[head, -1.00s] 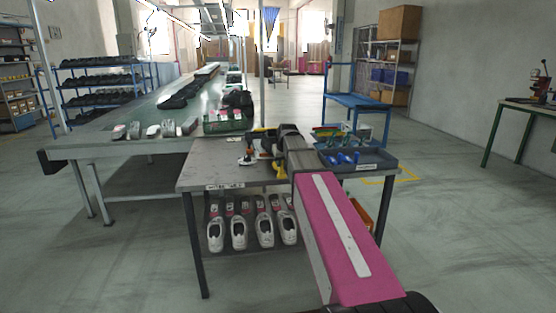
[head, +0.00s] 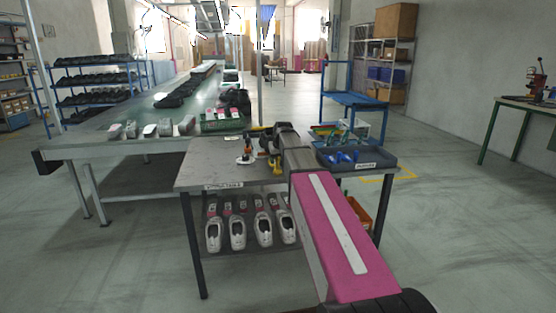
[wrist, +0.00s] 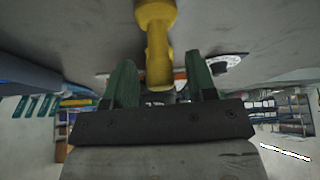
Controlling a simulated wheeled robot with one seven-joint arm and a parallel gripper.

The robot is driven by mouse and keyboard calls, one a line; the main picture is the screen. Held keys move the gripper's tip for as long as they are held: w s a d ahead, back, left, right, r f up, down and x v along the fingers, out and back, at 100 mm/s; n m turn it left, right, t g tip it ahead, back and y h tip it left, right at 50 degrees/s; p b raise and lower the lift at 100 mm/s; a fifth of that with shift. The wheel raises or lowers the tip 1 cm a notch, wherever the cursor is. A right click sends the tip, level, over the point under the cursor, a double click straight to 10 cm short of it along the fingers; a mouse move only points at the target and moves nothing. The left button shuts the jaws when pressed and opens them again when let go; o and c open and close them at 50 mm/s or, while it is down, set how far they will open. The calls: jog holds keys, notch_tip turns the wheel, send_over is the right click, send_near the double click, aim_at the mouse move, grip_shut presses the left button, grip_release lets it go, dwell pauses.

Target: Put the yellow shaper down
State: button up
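The yellow shaper (wrist: 157,45) is between my gripper's two green fingers (wrist: 160,82) in the wrist view. A gap shows on each side of it, so my gripper is open around it. Its thick end points toward the grey table top and is cut off by the frame edge; I cannot tell whether it touches. In the head view the yellow shaper (head: 277,166) shows as a small patch over the grey work table (head: 208,174), beside my dark gripper (head: 264,146), which partly hides it.
A white disc-shaped item with an orange part (head: 245,158) lies left of my gripper. A grey tray (head: 378,162) with blue shapers is on the right, with a green crate (head: 222,125) behind on the conveyor. The table's front left is clear. Shoes (head: 238,234) stand on the shelf below.

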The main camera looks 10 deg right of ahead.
jog(key=v, duration=1.2)
jog(key=s+a+f+g, duration=0.1)
jog(key=s+f+g, duration=0.1)
jog(key=s+f, duration=1.2)
jog(key=s+a+f+m+g, duration=0.1)
jog(key=s+f+g, duration=0.2)
jog(key=s+f, duration=1.1)
notch_tip(320, 180, down, 9)
jog(key=shift+s+a+r+m, duration=0.15)
jog(key=shift+a+r+m, duration=0.05)
jog(key=shift+m, duration=0.1)
